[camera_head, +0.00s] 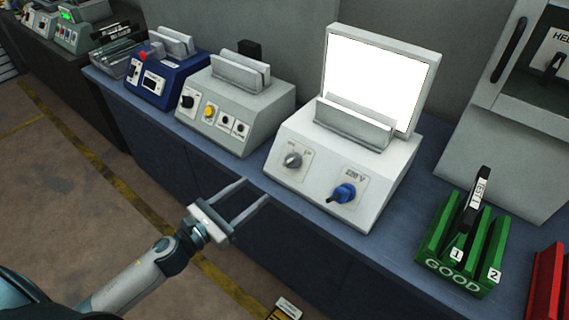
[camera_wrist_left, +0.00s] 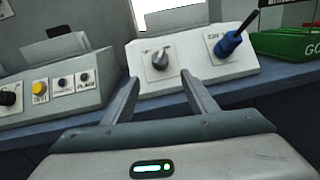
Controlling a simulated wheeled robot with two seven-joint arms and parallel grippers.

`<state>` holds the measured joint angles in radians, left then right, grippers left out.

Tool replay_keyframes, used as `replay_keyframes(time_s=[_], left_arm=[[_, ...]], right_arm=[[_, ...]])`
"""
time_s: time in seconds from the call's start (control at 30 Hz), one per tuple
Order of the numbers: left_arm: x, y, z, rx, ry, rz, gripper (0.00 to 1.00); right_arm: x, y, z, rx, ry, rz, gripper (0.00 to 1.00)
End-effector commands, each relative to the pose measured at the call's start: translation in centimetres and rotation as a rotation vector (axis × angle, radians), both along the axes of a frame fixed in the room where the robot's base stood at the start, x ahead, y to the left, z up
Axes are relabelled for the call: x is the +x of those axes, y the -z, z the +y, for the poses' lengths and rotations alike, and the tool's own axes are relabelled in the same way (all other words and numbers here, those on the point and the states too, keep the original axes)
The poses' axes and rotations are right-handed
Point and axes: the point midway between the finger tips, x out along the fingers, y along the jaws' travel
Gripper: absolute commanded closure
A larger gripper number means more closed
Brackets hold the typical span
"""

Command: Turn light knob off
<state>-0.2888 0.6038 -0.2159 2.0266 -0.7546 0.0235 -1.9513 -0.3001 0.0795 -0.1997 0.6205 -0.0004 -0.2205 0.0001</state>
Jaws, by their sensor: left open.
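The white light box (camera_head: 350,150) stands on the blue bench, and its upright panel (camera_head: 375,78) glows bright white. Its sloped front carries a grey knob (camera_head: 293,160) on the left and a blue knob (camera_head: 343,193) with a dark lever on the right. In the left wrist view the grey knob (camera_wrist_left: 160,60) appears ahead between the fingers, and the blue knob (camera_wrist_left: 228,44) is to its right. My left gripper (camera_head: 257,194) is open and empty, in front of the bench edge and apart from both knobs. My right gripper is not in view.
A grey box (camera_head: 235,105) with a yellow button and a blue box (camera_head: 165,75) stand left of the light box. A green GOOD rack (camera_head: 462,250) stands at right, beside a cabinet (camera_head: 520,110).

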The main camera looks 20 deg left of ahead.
Motion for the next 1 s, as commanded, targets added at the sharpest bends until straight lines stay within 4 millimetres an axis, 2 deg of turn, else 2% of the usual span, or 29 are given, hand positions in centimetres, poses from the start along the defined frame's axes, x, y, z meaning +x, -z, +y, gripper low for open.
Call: replay_keyframes(time_s=[0.03,0.7,1.0], left_arm=[[0.8,-0.4,-0.3,0.000,-0.001,-0.002,0.47],[10.2,-0.3,-4.9,-0.001,0.000,0.000,0.47],[12.1,0.0,-5.7,0.000,0.000,0.001,0.47]], right_arm=[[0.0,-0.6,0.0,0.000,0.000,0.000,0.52],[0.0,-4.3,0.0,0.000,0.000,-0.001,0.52],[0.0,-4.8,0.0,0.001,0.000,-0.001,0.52]])
